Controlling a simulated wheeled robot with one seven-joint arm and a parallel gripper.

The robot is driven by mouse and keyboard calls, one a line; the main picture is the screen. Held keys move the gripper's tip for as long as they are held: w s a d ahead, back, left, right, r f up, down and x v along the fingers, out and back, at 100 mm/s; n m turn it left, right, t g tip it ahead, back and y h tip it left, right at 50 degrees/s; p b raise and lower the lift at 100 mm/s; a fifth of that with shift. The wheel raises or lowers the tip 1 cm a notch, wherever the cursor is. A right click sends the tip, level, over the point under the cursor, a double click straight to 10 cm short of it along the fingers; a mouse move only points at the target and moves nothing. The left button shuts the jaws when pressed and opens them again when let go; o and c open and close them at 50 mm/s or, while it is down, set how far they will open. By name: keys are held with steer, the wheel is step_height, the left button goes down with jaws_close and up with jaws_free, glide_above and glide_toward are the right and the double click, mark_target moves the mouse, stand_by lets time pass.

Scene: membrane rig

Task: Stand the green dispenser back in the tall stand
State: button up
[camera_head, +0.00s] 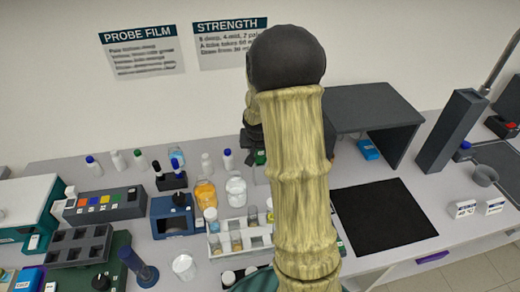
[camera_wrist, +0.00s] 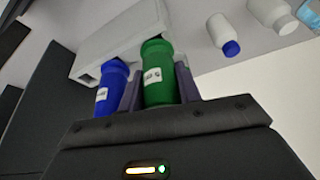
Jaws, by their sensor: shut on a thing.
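In the wrist view, my gripper (camera_wrist: 158,82) is shut on the green dispenser (camera_wrist: 160,72), with one dark finger on each side of it. The dispenser has a green body with a small white label. A pale grey block-like body (camera_wrist: 125,32), perhaps the tall stand, lies right behind it; I cannot tell whether the dispenser is inside it, touching it or apart. A blue dispenser (camera_wrist: 110,86) with a white label is close to the left finger. In the head view my arm hides the gripper and most of this area.
White bottles (camera_wrist: 270,14) and a blue-capped bottle (camera_wrist: 222,36) stand near the gripper. In the head view, a test tube rack (camera_head: 230,243), an orange-filled bottle (camera_head: 205,195) and a dark shelf (camera_head: 375,105) surround my arm. A black mat (camera_head: 385,215) at right is clear.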

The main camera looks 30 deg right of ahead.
steer(key=shift+f+b, duration=0.3)
stand_by(0.5)
steer(key=o, duration=1.2)
steer(key=shift+c, duration=0.2)
steer(key=shift+r, duration=0.1)
steer(key=b+v, duration=0.1)
steer(key=v, duration=1.6)
steer(key=shift+r, duration=0.1)
